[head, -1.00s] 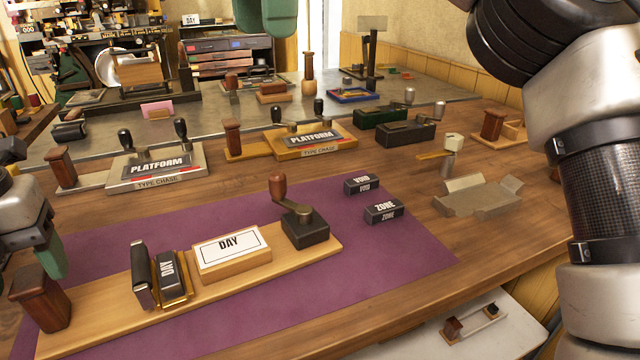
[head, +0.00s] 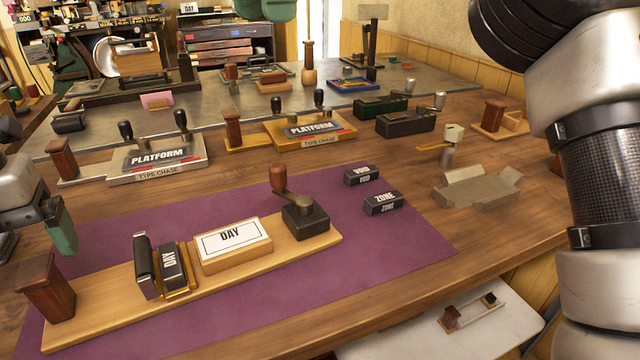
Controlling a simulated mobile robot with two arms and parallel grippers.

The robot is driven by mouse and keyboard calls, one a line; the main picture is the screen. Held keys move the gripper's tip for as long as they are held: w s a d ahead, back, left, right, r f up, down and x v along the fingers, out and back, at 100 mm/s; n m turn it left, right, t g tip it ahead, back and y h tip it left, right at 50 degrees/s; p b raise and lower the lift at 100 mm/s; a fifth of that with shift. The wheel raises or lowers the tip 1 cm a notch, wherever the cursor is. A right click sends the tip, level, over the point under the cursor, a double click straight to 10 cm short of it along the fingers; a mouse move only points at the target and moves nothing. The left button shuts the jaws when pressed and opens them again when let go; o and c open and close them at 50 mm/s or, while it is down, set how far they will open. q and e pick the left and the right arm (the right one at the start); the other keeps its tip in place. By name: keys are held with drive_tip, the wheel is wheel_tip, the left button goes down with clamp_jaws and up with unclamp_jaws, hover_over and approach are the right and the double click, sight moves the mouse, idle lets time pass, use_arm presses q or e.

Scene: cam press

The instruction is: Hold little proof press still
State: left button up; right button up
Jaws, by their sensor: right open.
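The little proof press stands on the purple mat. It has a long pale wooden base (head: 110,312), a brown wooden post (head: 46,290) at its left end, a black DAY type block (head: 170,268), a wooden block with a white DAY card (head: 234,246), and a black block with a crank and brown knob (head: 304,218). My left gripper (head: 62,236) shows only partly at the left edge, a green finger pointing down. It is above and behind the post, apart from it; its jaw gap is hidden. My right arm fills the right edge; its jaws do not show.
Black VOID (head: 361,176) and ZONE (head: 383,204) blocks lie on the mat's right part. Two PLATFORM chases (head: 158,160) (head: 310,131) stand behind. A grey tray (head: 477,190) sits right of the mat. The mat's front right area is clear.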

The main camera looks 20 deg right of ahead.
use_arm(q)
wheel_tip(320, 180, up, 11)
idle(0.4)
